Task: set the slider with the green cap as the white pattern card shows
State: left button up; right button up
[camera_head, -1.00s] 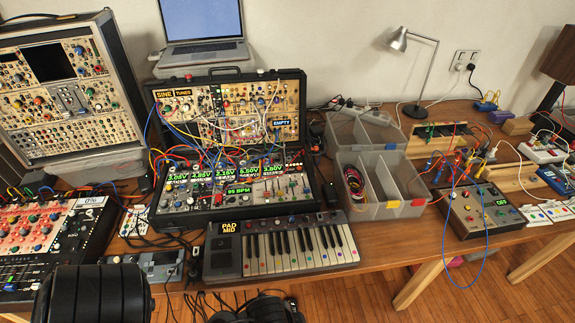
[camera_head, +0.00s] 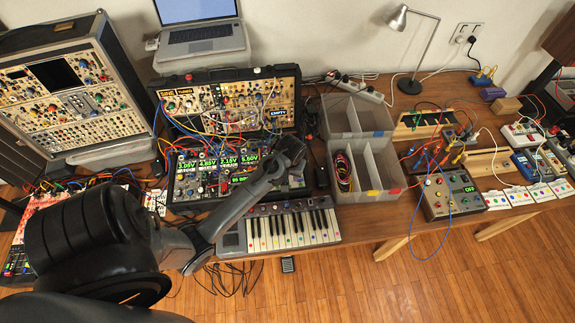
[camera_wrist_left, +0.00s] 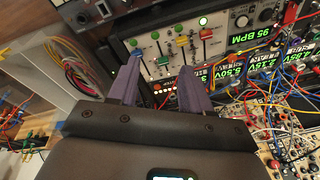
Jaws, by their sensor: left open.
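In the left wrist view the slider panel (camera_wrist_left: 170,45) is a pale plate with several upright slots and coloured caps. In the head view my left gripper (camera_head: 291,148) hangs over the case's right part and hides most of the sliders. A white card (camera_head: 155,200) lies left of the case; its pattern is too small to read.
A keyboard (camera_head: 283,228) stands in front of the case. Clear bins (camera_head: 382,192) stand to its right. Patch cables (camera_head: 200,125) cross the case's modules. White cards (camera_head: 520,196) lie in a row beside a grey box (camera_head: 452,197) at the right.

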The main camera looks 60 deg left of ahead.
pick_arm(q)
jog(key=w+a+n+h, duration=0.2)
jog(key=w+a+n, duration=0.25)
jog(key=a, duration=0.25)
jog(key=shift+n+g, duration=0.4)
jog(key=shift+n, duration=0.15)
jog(key=f, duration=0.7)
jog(key=f+b, duration=0.1)
jog(key=f, duration=0.3)
jog(key=shift+s+a+f, duration=0.2)
jog(key=shift+s+f, duration=0.05)
jog(key=shift+s, duration=0.05)
jog(key=shift+c, duration=0.5)
grip_shut()
